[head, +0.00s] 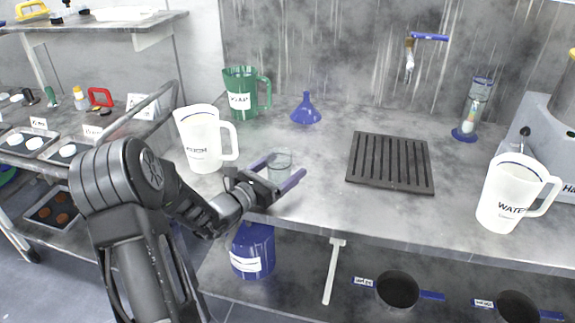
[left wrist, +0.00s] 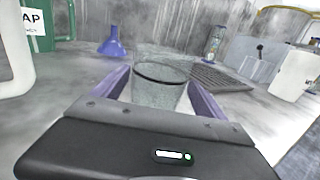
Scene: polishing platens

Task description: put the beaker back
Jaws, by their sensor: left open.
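The clear glass beaker (head: 280,164) stands upright on the grey metal bench, left of the black slotted rack. My left gripper (head: 279,172) is open, with its purple fingers on either side of the beaker. In the left wrist view the beaker (left wrist: 161,84) sits between the two fingers (left wrist: 160,92). I cannot tell whether either finger touches the glass. My right gripper is not in view.
A white jug (head: 203,140) stands close left of my left gripper, with a green jug (head: 240,92) and blue funnel (head: 306,110) behind. The slotted rack (head: 390,162), a measuring cylinder (head: 473,108) and a WATER jug (head: 511,195) stand to the right. Bare bench lies between rack and WATER jug.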

